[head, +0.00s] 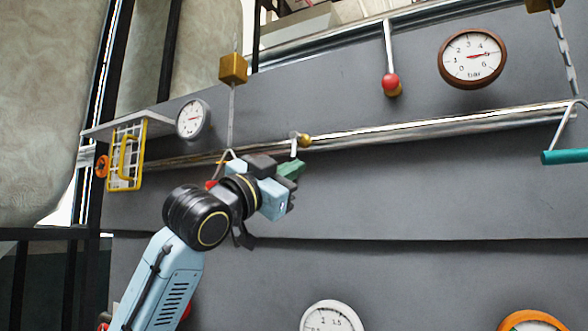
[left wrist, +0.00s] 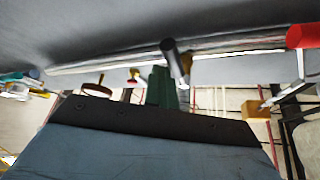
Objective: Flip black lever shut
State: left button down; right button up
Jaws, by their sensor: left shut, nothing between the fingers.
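The lever at the middle of the grey press front shows in the head view as a short pale arm (head: 294,147) beside a brass knob; its handle is hidden behind my left gripper. In the left wrist view a black handle (left wrist: 171,50) on a grey arm stands close to the green fingertips, by a brass pivot. My left gripper (head: 291,172) is shut and empty, just below the rail at that lever. Its green fingers also show in the left wrist view (left wrist: 160,86). Whether they touch the handle I cannot tell. My right gripper is out of view.
A red-ended lever (head: 391,84) hangs above the rail, beside a brown-rimmed gauge (head: 472,58). A teal handle (head: 565,156) is at the far right. A yellow wire basket (head: 126,156) hangs at the left. A red handle (left wrist: 304,36) is near in the left wrist view.

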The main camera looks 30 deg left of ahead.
pick_arm(q)
jog(key=shift+a, duration=0.2)
jog(key=d, duration=0.4)
jog(key=s+a+b, duration=0.2)
jog(key=s+a, duration=0.2)
jog(key=s, duration=0.5)
jog(key=shift+s+a, duration=0.15)
jog(key=shift+s, duration=0.15)
